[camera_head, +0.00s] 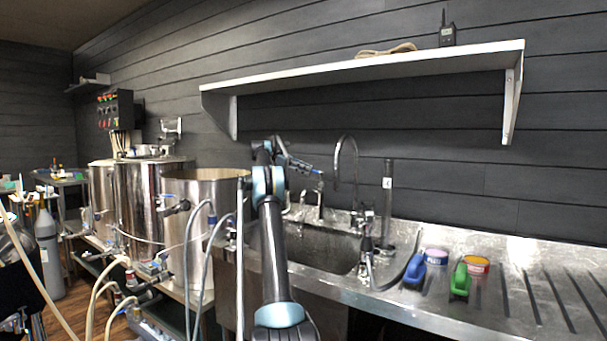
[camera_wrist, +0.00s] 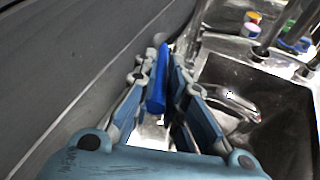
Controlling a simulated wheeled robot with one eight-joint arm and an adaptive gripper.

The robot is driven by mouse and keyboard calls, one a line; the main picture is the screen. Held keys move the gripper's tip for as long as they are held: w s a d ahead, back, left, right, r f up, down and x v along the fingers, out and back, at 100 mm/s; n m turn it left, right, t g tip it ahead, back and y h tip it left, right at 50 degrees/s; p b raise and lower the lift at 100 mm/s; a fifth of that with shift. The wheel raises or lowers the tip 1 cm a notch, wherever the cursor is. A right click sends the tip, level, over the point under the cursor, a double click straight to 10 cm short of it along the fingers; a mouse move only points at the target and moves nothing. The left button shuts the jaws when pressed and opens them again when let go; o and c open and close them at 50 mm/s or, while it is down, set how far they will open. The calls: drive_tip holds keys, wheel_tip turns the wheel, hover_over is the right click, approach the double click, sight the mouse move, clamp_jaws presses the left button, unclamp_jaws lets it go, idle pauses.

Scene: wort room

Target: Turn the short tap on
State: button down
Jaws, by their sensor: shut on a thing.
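The short tap (camera_head: 320,198) stands at the back of the steel sink, with its body partly hidden by my arm in the head view. In the wrist view a blue lever handle (camera_wrist: 158,82) stands between my two fingers. A curved chrome spout (camera_wrist: 235,104) reaches over the basin to the right of them. My gripper (camera_head: 314,170) is above the back left edge of the sink, by the wall, and is shut on the blue handle. It also shows in the wrist view (camera_wrist: 166,62). The handle's lower end is hard to make out between the fingers.
A tall gooseneck tap (camera_head: 338,165) and a dark upright tube (camera_head: 387,200) stand right of my gripper. The sink basin (camera_head: 325,250) is empty. Blue (camera_head: 414,270) and green (camera_head: 460,280) brushes lie on the drainboard. A white shelf (camera_head: 370,68) hangs above.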

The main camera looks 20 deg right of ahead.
drive_tip(key=shift+a, duration=0.1)
drive_tip(key=c, duration=1.7)
unclamp_jaws()
drive_tip(key=shift+w+a, duration=0.1)
drive_tip(key=shift+a, duration=0.1)
drive_tip(key=shift+o, duration=0.2)
